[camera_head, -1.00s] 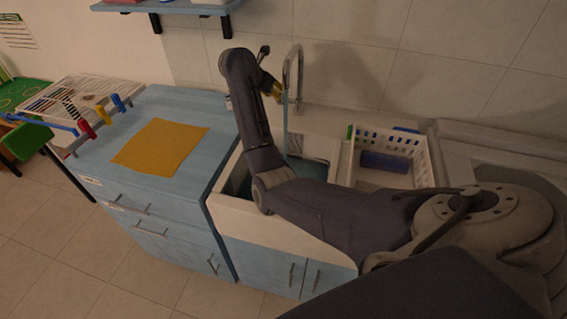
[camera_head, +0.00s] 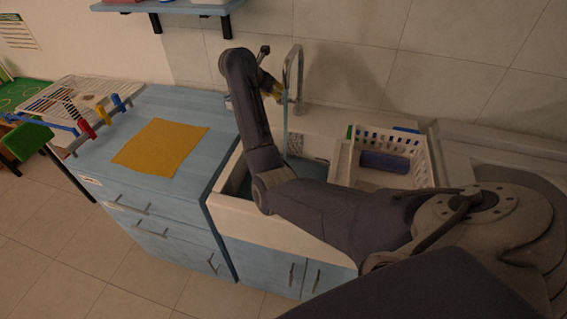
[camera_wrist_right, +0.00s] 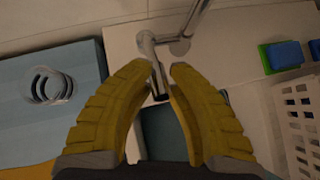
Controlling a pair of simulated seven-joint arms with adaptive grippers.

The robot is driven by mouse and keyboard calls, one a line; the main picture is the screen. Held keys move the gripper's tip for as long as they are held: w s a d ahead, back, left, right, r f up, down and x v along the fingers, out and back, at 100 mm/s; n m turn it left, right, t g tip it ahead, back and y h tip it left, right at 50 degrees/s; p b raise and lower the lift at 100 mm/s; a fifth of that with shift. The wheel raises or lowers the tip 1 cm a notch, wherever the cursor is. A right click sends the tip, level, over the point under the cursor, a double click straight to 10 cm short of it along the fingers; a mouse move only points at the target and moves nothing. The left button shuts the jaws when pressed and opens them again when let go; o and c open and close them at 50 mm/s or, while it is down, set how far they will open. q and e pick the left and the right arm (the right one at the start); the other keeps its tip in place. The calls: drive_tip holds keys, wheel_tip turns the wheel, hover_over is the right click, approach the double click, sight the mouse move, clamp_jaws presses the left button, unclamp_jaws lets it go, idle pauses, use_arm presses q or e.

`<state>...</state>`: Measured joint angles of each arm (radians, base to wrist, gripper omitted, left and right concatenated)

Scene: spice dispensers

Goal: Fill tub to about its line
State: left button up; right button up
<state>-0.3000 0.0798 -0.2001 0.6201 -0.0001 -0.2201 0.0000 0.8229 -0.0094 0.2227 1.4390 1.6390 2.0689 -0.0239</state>
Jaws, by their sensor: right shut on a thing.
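My right gripper (camera_head: 275,92), with yellow fingers, is at the metal tap (camera_head: 298,72) over the sink (camera_head: 228,218). In the right wrist view its fingertips (camera_wrist_right: 160,72) are closed around the tap's lever (camera_wrist_right: 158,84). A thin pale blue-green stream (camera_head: 285,128) runs down below the tap. A blue-green surface (camera_head: 312,168) shows in the sink behind my arm; I cannot tell whether it is the tub or what it holds. No fill line can be made out. My left gripper is out of view.
A white basket (camera_head: 425,165) with a blue-purple item stands right of the sink. A blue cabinet (camera_head: 195,205) with an orange cloth (camera_head: 160,147) is at the left. My right arm crosses over the sink and hides much of it.

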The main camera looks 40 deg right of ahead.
drive_tip(key=shift+s+a+f, duration=0.15)
drive_tip(key=shift+f, duration=0.15)
idle(2.7)
drive_tip(key=shift+o, duration=0.4)
drive_tip(key=shift+s+a+f, duration=0.2)
drive_tip(key=shift+f, duration=0.3)
drive_tip(key=shift+s+a+f, duration=0.15)
drive_tip(key=shift+a+f, duration=0.05)
drive_tip(key=shift+f, duration=0.25)
drive_tip(key=shift+s+a+f, duration=0.1)
drive_tip(key=shift+a+f, duration=0.05)
drive_tip(key=shift+f, duration=0.4)
drive_tip(key=o, duration=1)
